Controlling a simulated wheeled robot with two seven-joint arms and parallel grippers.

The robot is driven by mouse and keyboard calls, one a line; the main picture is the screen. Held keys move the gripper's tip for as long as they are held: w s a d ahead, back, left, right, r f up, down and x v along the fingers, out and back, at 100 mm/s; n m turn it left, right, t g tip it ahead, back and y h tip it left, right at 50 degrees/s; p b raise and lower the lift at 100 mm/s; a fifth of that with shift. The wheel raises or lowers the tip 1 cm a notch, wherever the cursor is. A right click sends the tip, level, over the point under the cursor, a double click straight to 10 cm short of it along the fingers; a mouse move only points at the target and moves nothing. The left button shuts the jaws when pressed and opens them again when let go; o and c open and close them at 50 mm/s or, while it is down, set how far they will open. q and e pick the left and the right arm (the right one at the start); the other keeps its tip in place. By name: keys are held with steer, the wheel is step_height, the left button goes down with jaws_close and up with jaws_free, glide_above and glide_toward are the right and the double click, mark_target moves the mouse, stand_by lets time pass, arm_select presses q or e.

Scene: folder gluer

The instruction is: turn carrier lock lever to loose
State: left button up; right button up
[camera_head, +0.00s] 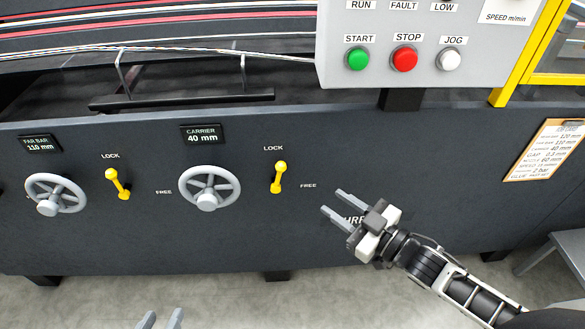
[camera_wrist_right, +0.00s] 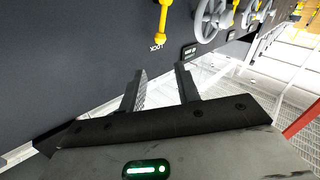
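The carrier lock lever (camera_head: 278,177) is yellow and stands nearly upright on the dark machine panel, below a LOCK label and left of a FREE label. It also shows at the top of the right wrist view (camera_wrist_right: 162,20). My right gripper (camera_head: 333,202) is open and empty, to the right of the lever and slightly lower, apart from it. Its two spread fingers also show in the right wrist view (camera_wrist_right: 160,73). My left gripper (camera_head: 161,319) shows only its fingertips at the bottom edge; they are apart with nothing visible between them.
The carrier handwheel (camera_head: 209,188) is left of the lever, under a 40 mm display (camera_head: 201,135). Another yellow lever (camera_head: 118,184) and the far bar handwheel (camera_head: 55,194) are further left. A button box (camera_head: 430,50) hangs above right. A job card (camera_head: 545,150) is at right.

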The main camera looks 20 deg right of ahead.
mark_target(285, 169)
steer(key=b+x, duration=0.1)
steer(key=x, duration=1.3)
steer(key=shift+w+a, duration=0.15)
steer(key=shift+w, duration=0.1)
jaws_close()
